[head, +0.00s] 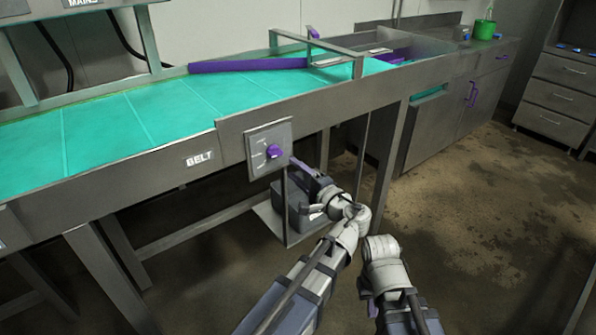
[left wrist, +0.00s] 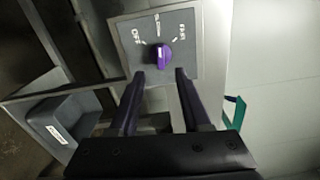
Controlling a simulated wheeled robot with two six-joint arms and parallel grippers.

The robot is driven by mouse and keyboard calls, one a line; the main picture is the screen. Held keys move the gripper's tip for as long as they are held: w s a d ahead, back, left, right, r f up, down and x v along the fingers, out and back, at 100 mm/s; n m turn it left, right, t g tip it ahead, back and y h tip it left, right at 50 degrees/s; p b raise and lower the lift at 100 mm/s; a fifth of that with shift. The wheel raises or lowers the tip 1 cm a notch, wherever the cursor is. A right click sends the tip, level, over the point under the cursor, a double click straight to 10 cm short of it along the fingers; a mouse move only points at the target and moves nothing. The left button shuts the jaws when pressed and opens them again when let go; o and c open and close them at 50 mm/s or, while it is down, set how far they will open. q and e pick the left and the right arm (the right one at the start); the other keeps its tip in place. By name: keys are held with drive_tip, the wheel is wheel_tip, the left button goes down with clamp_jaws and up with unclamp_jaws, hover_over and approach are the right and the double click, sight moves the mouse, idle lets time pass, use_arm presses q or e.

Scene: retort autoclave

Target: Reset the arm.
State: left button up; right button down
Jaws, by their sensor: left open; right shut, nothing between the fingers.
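My left gripper (head: 293,162) is just in front of the belt's control panel (head: 260,138), on the side of the conveyor frame. In the left wrist view the fingers of my left gripper (left wrist: 161,76) are apart and empty. The purple knob (left wrist: 159,56) is ahead of the gap between them, on the grey panel (left wrist: 190,62). The knob looks clear of both fingers. Its white mark is near the upper middle of the dial. The knob also shows in the head view (head: 274,151). My right arm is folded at the lower middle; its gripper cannot be made out.
The teal conveyor belt (head: 95,125) runs above the panel, with a purple guide bar (head: 245,65) across it. Cabinets (head: 455,115) stand at right. The floor (head: 480,200) right of my arms is clear.

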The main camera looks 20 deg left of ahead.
use_arm(q)
drive_tip(key=s+a+f+n+g+h, duration=0.2)
drive_tip(key=s+a+f+g, duration=0.1)
drive_tip(key=f, duration=0.4)
drive_tip(key=s+a+f+n+g+h, duration=0.2)
drive_tip(key=s+f+n+g+h, duration=0.15)
drive_tip(key=f, duration=0.25)
drive_tip(key=s+d+f+n+g+h, duration=0.3)
drive_tip(key=s+d+f+g+h, duration=0.1)
drive_tip(key=s+d+f+h, duration=0.45)
drive_tip(key=s+d+r+m+p, duration=0.1)
drive_tip(key=s+d+r+p, duration=0.1)
drive_tip(key=r+p, duration=0.4)
drive_tip(key=s+d+r+m+p, duration=0.1)
drive_tip(key=s+d+r+p, duration=0.1)
drive_tip(key=d+r+p, duration=0.2)
drive_tip(key=s+d+r+m+y+p, duration=0.1)
drive_tip(key=d+r+p, duration=0.3)
drive_tip(key=r+p, duration=0.5)
drive_tip(key=shift+s+r+m+g+p, duration=0.15)
drive_tip(key=shift+s+m+g+p, duration=0.2)
drive_tip(key=shift+s, duration=0.3)
drive_tip(key=shift+a, duration=0.1)
